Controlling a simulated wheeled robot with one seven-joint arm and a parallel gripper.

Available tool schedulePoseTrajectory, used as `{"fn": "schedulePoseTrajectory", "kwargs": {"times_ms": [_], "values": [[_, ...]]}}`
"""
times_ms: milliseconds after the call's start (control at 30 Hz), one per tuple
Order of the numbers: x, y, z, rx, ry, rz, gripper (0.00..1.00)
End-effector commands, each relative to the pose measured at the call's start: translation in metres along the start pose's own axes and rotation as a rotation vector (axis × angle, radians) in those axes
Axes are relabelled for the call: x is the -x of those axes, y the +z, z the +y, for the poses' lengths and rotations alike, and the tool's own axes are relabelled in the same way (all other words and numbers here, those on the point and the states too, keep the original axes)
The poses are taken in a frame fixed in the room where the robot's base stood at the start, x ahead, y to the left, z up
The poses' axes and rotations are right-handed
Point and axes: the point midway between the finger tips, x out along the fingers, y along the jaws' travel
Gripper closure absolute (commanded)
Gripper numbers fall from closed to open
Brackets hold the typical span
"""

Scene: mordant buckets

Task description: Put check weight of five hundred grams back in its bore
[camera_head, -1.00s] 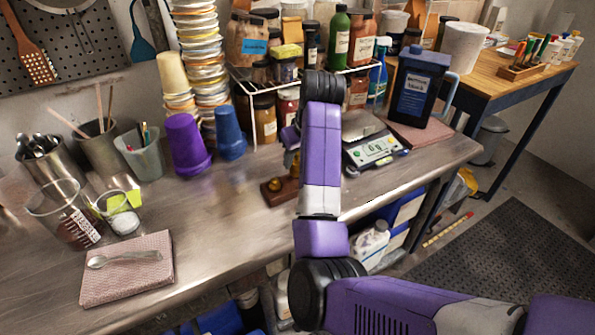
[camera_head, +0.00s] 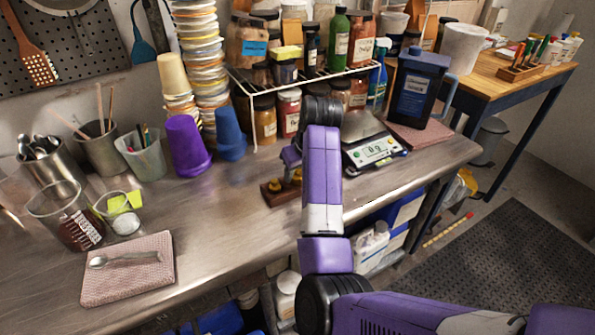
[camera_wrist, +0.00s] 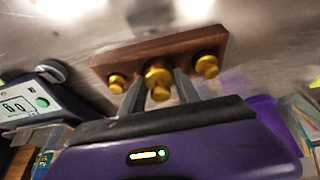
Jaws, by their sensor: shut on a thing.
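The wooden weight block (camera_wrist: 205,42) lies across the middle of the wrist view, with a small brass weight (camera_wrist: 116,83) at its left end and another brass weight (camera_wrist: 207,66) at its right. A larger brass weight (camera_wrist: 158,74) is at the middle, between the fingers of my gripper (camera_wrist: 160,88), which is shut on it. I cannot tell how deep this weight sits in the block or whether it is just above it. In the head view the block (camera_head: 272,196) stands on the steel bench, partly hidden by my arm.
A digital scale (camera_head: 375,153) stands right of the block, near a dark blue jug (camera_head: 418,90). A wire rack (camera_head: 245,88) with jars is behind. Purple (camera_head: 187,145) and blue (camera_head: 229,135) cups stand to the left.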

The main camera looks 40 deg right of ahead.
Motion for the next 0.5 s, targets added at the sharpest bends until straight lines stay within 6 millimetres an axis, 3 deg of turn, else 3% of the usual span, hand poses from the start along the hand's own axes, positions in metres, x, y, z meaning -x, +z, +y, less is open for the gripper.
{"fn": "schedulePoseTrajectory", "kwargs": {"times_ms": [33,67,167,500], "values": [[-0.0057,0.004,0.0,0.001,-0.001,-0.008,1.0],[-0.0069,0.0051,0.0,0.001,-0.001,-0.011,0.58],[-0.0081,0.006,-0.0001,0.001,-0.002,-0.013,0.4],[-0.0065,0.0066,-0.0031,0.005,-0.007,-0.02,0.4]]}}
